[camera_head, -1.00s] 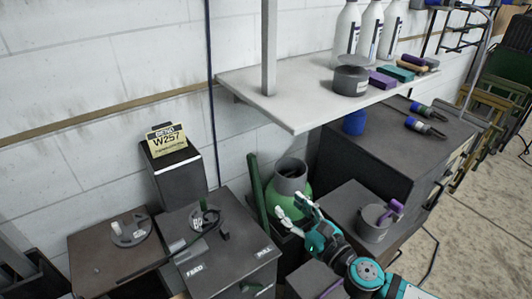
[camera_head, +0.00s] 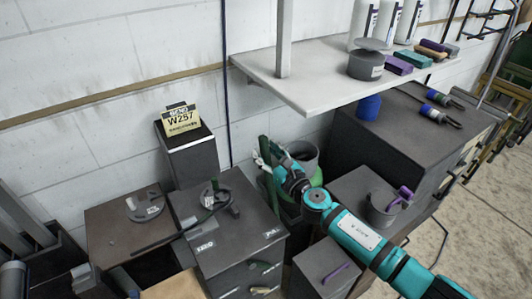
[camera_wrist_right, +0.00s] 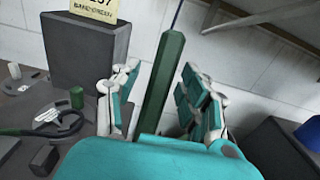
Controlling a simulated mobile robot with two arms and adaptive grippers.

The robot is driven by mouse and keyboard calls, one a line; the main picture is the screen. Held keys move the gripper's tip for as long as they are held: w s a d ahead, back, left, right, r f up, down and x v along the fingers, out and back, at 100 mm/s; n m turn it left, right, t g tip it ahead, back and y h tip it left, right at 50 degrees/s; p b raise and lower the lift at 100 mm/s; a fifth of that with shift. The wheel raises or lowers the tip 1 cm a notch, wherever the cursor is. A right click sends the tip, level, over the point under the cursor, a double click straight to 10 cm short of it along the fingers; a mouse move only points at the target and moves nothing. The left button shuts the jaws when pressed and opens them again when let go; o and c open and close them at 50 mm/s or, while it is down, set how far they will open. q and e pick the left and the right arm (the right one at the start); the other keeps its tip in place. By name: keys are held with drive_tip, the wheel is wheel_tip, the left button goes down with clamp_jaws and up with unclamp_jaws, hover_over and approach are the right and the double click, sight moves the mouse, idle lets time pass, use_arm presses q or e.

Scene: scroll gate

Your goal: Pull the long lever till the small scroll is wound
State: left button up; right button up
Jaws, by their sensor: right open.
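The long lever is a dark green bar (camera_head: 267,165) standing nearly upright beside the boxes; the right wrist view shows it large and slightly tilted (camera_wrist_right: 161,85). My right gripper (camera_wrist_right: 163,95) is open, with one finger on each side of the lever. Contact with it cannot be made out. In the head view this gripper (camera_head: 268,161) is partly hidden by my wrist. I cannot identify the small scroll for certain.
A dark box marked PULL (camera_head: 236,222) stands left of the lever, with a cable on its top. A sign reading W257 (camera_head: 182,121) sits on a tall dark block. A grey-green pot (camera_head: 303,160) is right of the lever. A white shelf (camera_head: 305,92) overhangs behind.

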drive_tip(key=shift+w+a, duration=0.15)
drive_tip(key=shift+w, duration=0.05)
clamp_jaws()
idle(0.4)
